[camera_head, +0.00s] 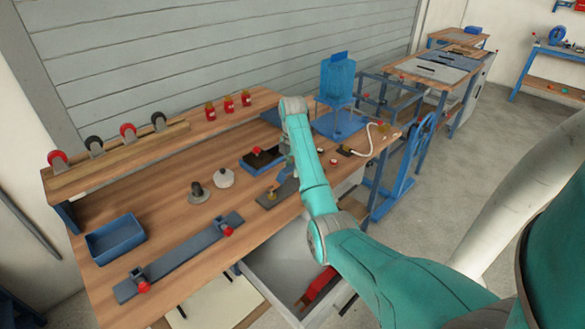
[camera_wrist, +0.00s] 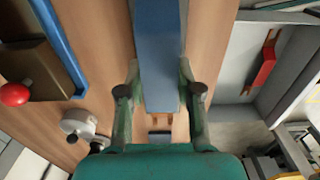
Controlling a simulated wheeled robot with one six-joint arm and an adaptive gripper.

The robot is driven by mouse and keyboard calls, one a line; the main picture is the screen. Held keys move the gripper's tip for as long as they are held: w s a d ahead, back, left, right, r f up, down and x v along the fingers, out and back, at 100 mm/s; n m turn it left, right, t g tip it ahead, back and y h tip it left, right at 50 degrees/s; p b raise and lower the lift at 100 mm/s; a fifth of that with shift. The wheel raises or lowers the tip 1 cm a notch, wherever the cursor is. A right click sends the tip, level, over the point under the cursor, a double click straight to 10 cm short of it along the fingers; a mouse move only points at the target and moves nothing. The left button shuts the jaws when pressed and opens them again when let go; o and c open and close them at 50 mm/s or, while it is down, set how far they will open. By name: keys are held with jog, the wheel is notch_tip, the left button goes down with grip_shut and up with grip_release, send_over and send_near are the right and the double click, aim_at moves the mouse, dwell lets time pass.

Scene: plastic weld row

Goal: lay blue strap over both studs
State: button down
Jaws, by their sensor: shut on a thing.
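The blue strap (camera_wrist: 159,55) is a long flat bar in the wrist view. It runs from between my fingers up to the top edge. My gripper (camera_wrist: 160,92) is shut on it near its lower end, with one finger along each side. In the camera_head view my gripper is mostly hidden by my arm. A dark flat piece (camera_head: 278,194) shows below it there; I cannot tell whether this is the strap. I cannot make out the two studs with certainty in either view.
A blue tray (camera_head: 250,168) with a dark block and red knob, a white round piece (camera_head: 223,178) and a dark round piece (camera_head: 199,192) are nearby. A bar with red knobs (camera_head: 185,257) and an empty blue bin (camera_head: 115,239) lie left. An open drawer (camera_head: 272,263) juts out in front.

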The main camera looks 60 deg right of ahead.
jog(key=shift+f, duration=0.2)
dwell(0.4)
jog(key=shift+f, duration=0.6)
jog(key=shift+f, duration=1)
dwell(1.5)
jog(key=shift+c, duration=1.4)
grip_release()
